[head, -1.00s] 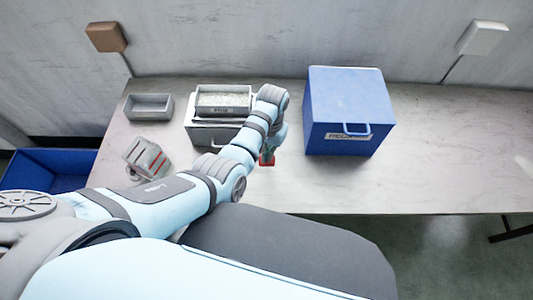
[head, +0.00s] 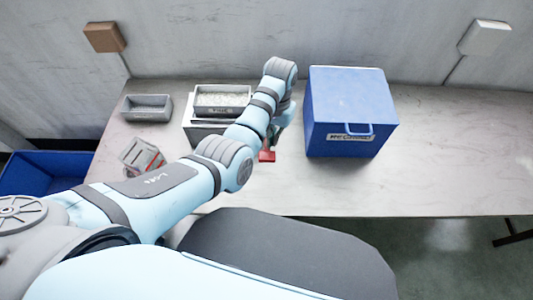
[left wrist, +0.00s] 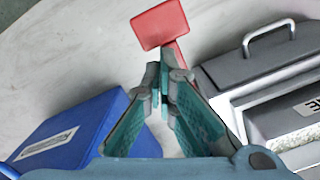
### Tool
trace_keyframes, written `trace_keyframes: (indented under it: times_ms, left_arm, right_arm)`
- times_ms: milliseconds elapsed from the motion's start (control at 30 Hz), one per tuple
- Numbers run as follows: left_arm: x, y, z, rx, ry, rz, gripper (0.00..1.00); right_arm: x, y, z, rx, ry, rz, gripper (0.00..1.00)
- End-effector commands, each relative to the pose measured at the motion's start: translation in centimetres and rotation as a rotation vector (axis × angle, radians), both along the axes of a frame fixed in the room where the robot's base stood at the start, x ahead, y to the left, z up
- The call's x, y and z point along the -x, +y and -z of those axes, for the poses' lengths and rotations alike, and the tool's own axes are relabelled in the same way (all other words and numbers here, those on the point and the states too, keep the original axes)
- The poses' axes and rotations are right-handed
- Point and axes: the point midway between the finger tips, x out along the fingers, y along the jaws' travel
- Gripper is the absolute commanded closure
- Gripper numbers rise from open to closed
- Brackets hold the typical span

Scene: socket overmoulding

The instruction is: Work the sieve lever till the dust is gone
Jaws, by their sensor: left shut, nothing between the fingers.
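The sieve (head: 221,99) is a grey tray of pale grains on a grey-white housing, left of centre on the table. Its labelled side also shows at the right of the left wrist view (left wrist: 305,108). The red lever (head: 267,156) stands out at its front right; in the left wrist view its flat red end (left wrist: 160,25) lies just beyond my fingertips. My left gripper (left wrist: 164,78) is shut and empty, with its teal fingers close to the lever; I cannot tell whether they touch it. My arm hides part of the sieve. Dust cannot be made out from the grains.
A blue box with a handle (head: 350,110) stands right of my gripper. A small grey tray (head: 147,107) and a grey-and-red item (head: 142,156) lie on the left. A blue bin (head: 45,172) is beyond the table's left edge. The table's right side (head: 460,150) is clear.

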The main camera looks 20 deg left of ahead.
Motion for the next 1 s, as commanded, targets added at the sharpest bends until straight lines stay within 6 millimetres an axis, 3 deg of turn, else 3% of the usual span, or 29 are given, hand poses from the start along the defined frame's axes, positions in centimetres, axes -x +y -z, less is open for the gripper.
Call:
trace_keyframes:
  times_ms: [133, 300, 1000]
  left_arm:
    - [-0.4, -0.1, -2.6, 0.000, -0.003, 0.000, 1.00]
    - [-0.4, -0.2, -4.1, 0.000, 0.001, 0.000, 1.00]
    - [-0.4, -0.2, -4.2, 0.000, 0.001, 0.000, 1.00]
  right_arm:
    - [0.0, 0.1, 0.0, -0.001, 0.000, 0.000, 0.04]
    - [0.0, 0.1, 0.0, -0.001, 0.000, 0.000, 0.04]
    - [0.0, 0.1, 0.0, -0.001, 0.000, 0.000, 0.04]
